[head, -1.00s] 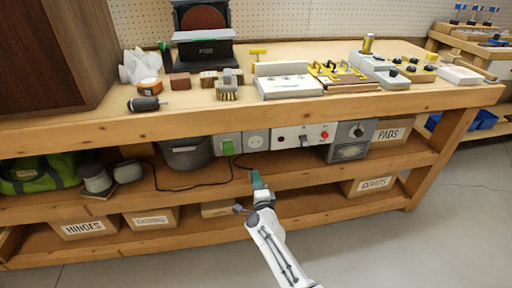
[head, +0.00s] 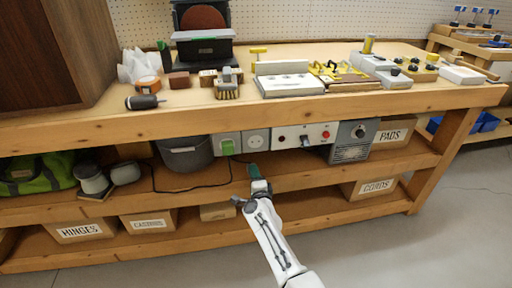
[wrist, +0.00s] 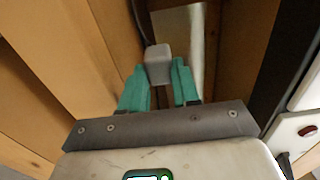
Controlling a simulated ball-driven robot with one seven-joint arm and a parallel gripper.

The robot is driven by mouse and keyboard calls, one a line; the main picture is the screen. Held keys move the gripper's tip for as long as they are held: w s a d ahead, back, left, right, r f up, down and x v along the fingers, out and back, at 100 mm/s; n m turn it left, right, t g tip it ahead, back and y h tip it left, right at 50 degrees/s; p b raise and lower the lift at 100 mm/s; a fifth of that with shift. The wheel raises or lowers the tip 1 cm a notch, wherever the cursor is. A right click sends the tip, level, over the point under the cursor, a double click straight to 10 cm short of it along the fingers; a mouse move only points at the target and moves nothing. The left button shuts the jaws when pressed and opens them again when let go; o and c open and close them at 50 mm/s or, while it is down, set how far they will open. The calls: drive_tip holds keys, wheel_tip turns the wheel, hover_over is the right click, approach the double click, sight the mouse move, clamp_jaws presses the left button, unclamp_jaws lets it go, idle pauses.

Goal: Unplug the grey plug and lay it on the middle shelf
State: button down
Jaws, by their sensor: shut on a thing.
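The grey plug (wrist: 158,64) sits between the teal fingertips of my gripper (wrist: 160,80) in the wrist view. My gripper is shut on it, and a dark cord runs up from the plug. In the head view my gripper (head: 254,172) is in front of the middle shelf (head: 210,188), below the white socket (head: 256,140), whose face shows no plug. The plug is too small to make out in the head view. The wrist view shows wooden boards beyond the fingers.
A dark bucket (head: 186,154) and a loose black cable (head: 190,189) are on the middle shelf, left of my gripper. A control panel (head: 305,136) and a grey heater-like box (head: 352,142) are to the right. Labelled boxes (head: 80,230) stand on the lower shelf.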

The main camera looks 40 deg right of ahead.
drive_tip(key=shift+b+x, duration=0.85)
drive_tip(key=shift+x, duration=0.55)
drive_tip(key=shift+f+b, duration=1.15)
drive_tip(key=shift+b, duration=0.05)
